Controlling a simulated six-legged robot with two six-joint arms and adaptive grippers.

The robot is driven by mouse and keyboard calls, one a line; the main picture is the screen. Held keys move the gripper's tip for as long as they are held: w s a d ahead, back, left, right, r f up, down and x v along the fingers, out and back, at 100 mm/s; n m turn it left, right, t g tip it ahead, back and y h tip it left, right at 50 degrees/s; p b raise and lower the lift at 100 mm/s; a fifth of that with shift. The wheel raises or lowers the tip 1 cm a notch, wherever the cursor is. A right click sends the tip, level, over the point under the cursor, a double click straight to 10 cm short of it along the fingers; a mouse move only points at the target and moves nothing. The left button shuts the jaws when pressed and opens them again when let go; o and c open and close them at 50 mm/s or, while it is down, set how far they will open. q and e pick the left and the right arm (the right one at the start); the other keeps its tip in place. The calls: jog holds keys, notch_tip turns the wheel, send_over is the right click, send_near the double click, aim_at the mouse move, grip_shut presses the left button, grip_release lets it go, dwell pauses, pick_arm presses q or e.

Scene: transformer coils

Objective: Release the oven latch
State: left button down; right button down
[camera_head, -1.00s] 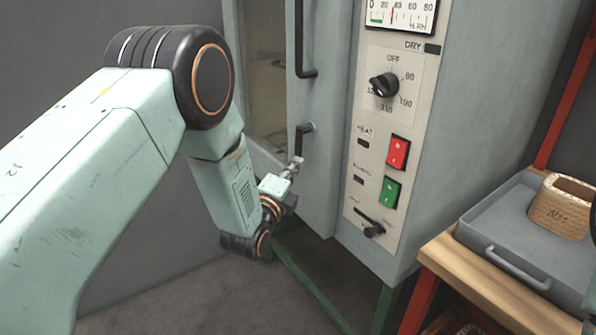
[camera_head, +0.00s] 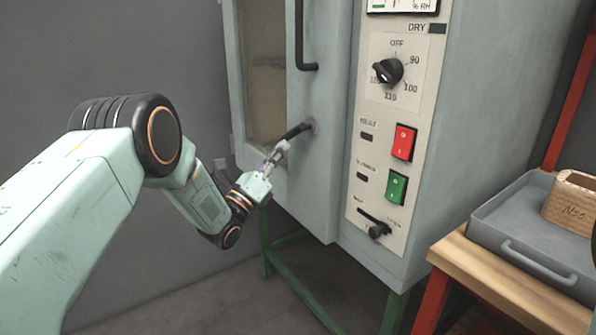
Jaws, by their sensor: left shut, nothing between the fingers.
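The oven (camera_head: 332,190) is a pale grey-green cabinet on a green stand, with a window in its door. The latch (camera_head: 297,131) is a short black lever on the door's lower right, slanting down to the left from its pivot. My left gripper (camera_head: 280,149) is shut with nothing held, and its tip is at the lever's lower left end, seemingly touching it. A long black door handle (camera_head: 300,45) stands upright above the latch. The door looks closed against the cabinet. My right gripper is not in view.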

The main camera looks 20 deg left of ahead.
pick_arm(q)
jog(key=shift+w+a+r+m+h, duration=0.25)
jog(key=shift+a+r+m, duration=0.05)
jog(key=shift+r+m, duration=0.2)
jog(key=shift+w+a+r+m+h, duration=0.25)
jog(key=shift+a+r+m+h, duration=0.1)
jog(key=shift+r, duration=0.2)
jog(key=shift+w+a+r+m+h, duration=0.2)
jog(key=shift+w+a+r+m, duration=0.1)
jog(key=shift+r+m, duration=0.2)
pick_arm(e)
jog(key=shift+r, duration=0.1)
